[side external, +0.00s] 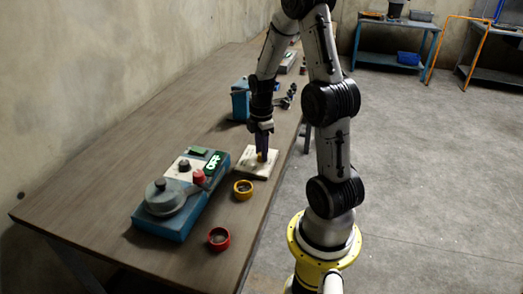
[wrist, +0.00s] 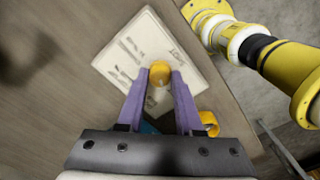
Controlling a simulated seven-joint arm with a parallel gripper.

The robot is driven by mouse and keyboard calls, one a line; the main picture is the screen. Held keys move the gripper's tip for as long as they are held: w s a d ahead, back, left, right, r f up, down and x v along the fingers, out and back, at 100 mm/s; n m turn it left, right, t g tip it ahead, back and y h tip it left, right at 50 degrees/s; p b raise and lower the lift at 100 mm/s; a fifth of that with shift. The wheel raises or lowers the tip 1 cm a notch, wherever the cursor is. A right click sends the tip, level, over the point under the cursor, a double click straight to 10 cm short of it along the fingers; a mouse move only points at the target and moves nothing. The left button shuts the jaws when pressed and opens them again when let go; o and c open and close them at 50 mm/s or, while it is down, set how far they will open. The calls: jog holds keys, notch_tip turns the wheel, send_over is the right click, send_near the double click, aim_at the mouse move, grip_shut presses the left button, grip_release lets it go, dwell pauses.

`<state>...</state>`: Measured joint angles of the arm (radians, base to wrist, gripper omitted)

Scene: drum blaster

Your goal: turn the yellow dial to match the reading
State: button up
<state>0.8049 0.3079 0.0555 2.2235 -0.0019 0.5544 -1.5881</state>
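The yellow dial (wrist: 159,74) is a small round knob on a white plate with dark printed markings (wrist: 118,64). The plate lies flat on the table, and its edge also shows in the side view (side external: 247,170). My gripper (wrist: 160,76) points down over the plate, with one purple finger on each side of the dial. The dial fills the gap, and the fingers look closed on it. In the side view my gripper (side external: 262,156) is at the plate, mostly hiding the dial. The plate's markings are too blurred to read. A green display (side external: 214,161) shows "OFF".
A blue machine (side external: 171,224) with a round grey lid and red knob (side external: 199,176) stands left of the plate. A blue box (side external: 240,103) stands behind my gripper.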

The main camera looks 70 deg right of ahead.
grip_shut()
